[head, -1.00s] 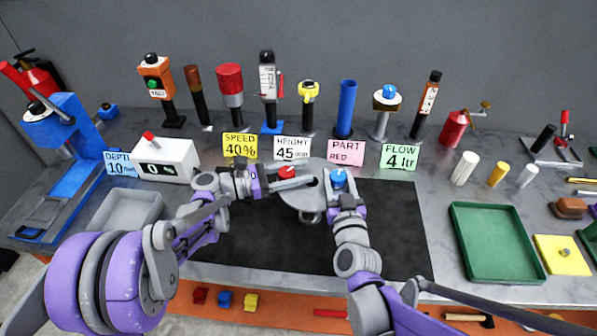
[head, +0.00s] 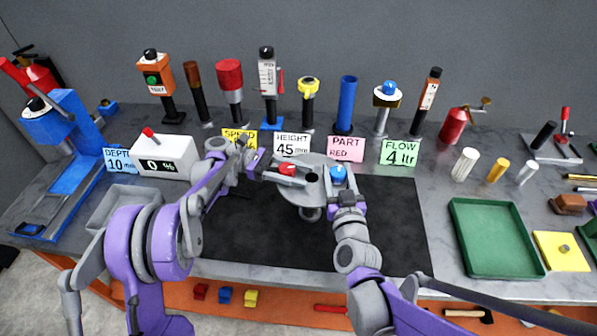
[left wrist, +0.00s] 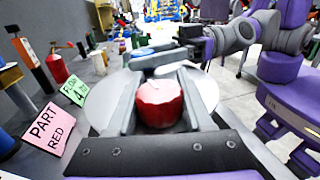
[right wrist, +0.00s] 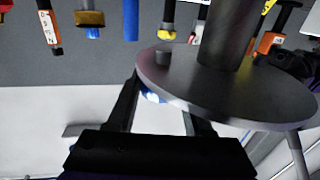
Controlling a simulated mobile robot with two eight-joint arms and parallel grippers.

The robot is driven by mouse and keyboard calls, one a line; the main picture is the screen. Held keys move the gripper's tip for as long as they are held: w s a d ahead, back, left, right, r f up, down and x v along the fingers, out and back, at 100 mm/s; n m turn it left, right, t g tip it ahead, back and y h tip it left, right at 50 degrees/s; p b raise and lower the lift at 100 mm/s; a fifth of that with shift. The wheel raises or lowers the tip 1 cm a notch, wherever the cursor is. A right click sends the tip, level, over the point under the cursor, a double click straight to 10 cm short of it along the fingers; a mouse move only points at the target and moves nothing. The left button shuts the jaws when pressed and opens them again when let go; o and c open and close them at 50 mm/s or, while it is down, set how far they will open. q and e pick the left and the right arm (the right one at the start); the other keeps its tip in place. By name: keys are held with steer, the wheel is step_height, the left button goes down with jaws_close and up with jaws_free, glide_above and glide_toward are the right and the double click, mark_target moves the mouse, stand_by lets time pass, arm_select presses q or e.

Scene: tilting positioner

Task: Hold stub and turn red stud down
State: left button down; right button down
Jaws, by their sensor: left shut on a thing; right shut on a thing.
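A round grey disc (head: 311,203) sits on a short column over the black mat. The red stud (head: 287,169) stands on its left part and the blue stud (head: 338,174) on its right part. My left gripper (head: 280,174) is shut on the red stud, which shows between its fingers in the left wrist view (left wrist: 160,103). My right gripper (head: 341,188) is shut at the blue stud, mostly hidden in the right wrist view (right wrist: 151,97).
The pink PART RED card (head: 345,150) and green FLOW card (head: 399,152) stand behind the disc. A white display box (head: 165,158) reads 0 %. A green tray (head: 496,240) lies at the right. The black mat (head: 270,245) in front is clear.

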arm_select(q)
steer(key=shift+s+m+g, duration=0.1)
steer(key=shift+m+g, duration=0.3)
steer(key=shift+g, duration=0.2)
steer(key=shift+c, duration=1.4)
jaws_free()
steer(key=shift+r, duration=0.15)
step_height(320, 180, up, 10)
